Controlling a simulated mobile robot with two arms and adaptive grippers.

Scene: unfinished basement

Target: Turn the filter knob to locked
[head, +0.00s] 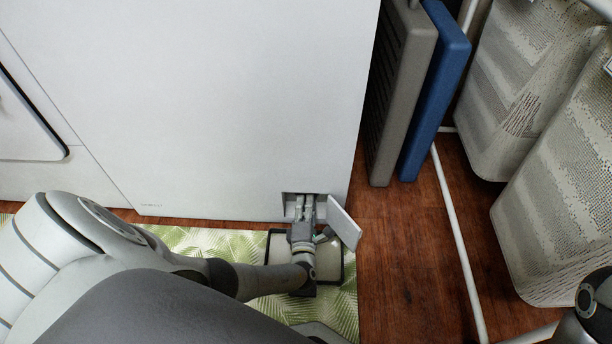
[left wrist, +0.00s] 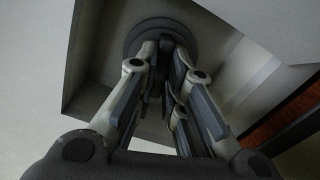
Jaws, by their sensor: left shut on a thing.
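The filter knob (left wrist: 150,29) is a dark grey round disc deep in a square recess in the left wrist view. In the head view the recess (head: 288,205) is low at the right of a white appliance front (head: 240,110), and the knob is hidden there by my gripper. My left gripper (head: 305,208) reaches into the recess; in the left wrist view its fingers (left wrist: 165,62) are closed on the middle of the knob. The knob's grip part is hidden between the fingers, and I cannot tell its turn angle. My right gripper is not in view.
A hatch flap (head: 345,223) stands open right of the recess. A shallow dark-rimmed tray (head: 335,262) lies under my left gripper on a green leaf-patterned mat (head: 200,240). Grey (head: 402,100) and blue (head: 438,85) panels and a white rack (head: 459,240) with hanging cloths stand right.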

